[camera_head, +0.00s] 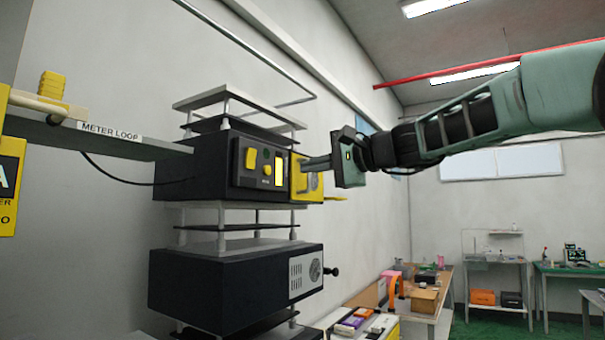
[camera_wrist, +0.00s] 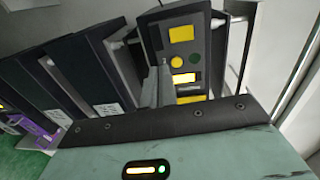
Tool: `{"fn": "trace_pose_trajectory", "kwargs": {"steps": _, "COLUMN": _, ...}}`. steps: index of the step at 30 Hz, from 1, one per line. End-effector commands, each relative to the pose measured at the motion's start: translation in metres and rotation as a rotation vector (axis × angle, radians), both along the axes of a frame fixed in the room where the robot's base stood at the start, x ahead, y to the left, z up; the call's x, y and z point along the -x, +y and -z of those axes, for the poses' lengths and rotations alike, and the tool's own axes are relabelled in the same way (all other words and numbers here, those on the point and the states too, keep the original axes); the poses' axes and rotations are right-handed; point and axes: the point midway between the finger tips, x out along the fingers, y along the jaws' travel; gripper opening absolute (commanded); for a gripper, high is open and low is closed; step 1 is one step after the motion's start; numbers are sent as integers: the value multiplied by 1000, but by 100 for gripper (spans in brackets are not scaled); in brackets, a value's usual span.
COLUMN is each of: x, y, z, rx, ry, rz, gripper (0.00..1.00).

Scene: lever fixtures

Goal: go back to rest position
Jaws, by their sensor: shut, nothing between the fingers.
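My gripper (camera_head: 308,164) is shut and empty, at the end of my green arm reaching in from the right. In the head view its fingertips are at the yellow plate on the right of the black meter box (camera_head: 215,165); I cannot tell whether they touch it. The box front has yellow buttons, a dark round knob and a lit display (camera_head: 279,171). In the wrist view my gripper's fingers (camera_wrist: 163,75) point at the box front, beside the lit display (camera_wrist: 184,78).
A shelf labelled METER LOOP (camera_head: 110,133) juts from the wall at left. A second black box (camera_head: 220,285) with a knob stands below the meter box. Benches with items stand at the back right (camera_head: 495,262). Open air lies below my arm.

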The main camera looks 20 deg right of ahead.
Motion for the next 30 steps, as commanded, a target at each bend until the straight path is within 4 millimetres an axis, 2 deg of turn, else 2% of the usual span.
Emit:
{"fn": "trace_pose_trajectory", "kwargs": {"steps": 15, "x": 0, "y": 0, "z": 0, "rx": 0, "ry": 0, "rz": 0, "gripper": 0}}
{"fn": "trace_pose_trajectory", "kwargs": {"steps": 17, "x": 1, "y": 3, "z": 3, "rx": 7, "ry": 6, "rz": -5, "gripper": 0}}
{"fn": "trace_pose_trajectory", "kwargs": {"steps": 19, "x": 2, "y": 12, "z": 16, "rx": 29, "ry": 26, "rz": -22, "gripper": 0}}
{"fn": "trace_pose_trajectory", "kwargs": {"steps": 20, "x": 3, "y": 18, "z": 25, "rx": 47, "ry": 40, "rz": -33, "gripper": 0}}
{"fn": "trace_pose_trajectory", "kwargs": {"steps": 23, "x": 12, "y": 49, "z": 68, "rx": 135, "ry": 104, "rz": -97, "gripper": 0}}
{"fn": "trace_pose_trajectory", "kwargs": {"steps": 26, "x": 32, "y": 86, "z": 126, "rx": 268, "ry": 180, "rz": -189, "gripper": 0}}
{"fn": "trace_pose_trajectory", "kwargs": {"steps": 30, "x": 77, "y": 131, "z": 209, "rx": 481, "ry": 268, "rz": -343, "gripper": 0}}
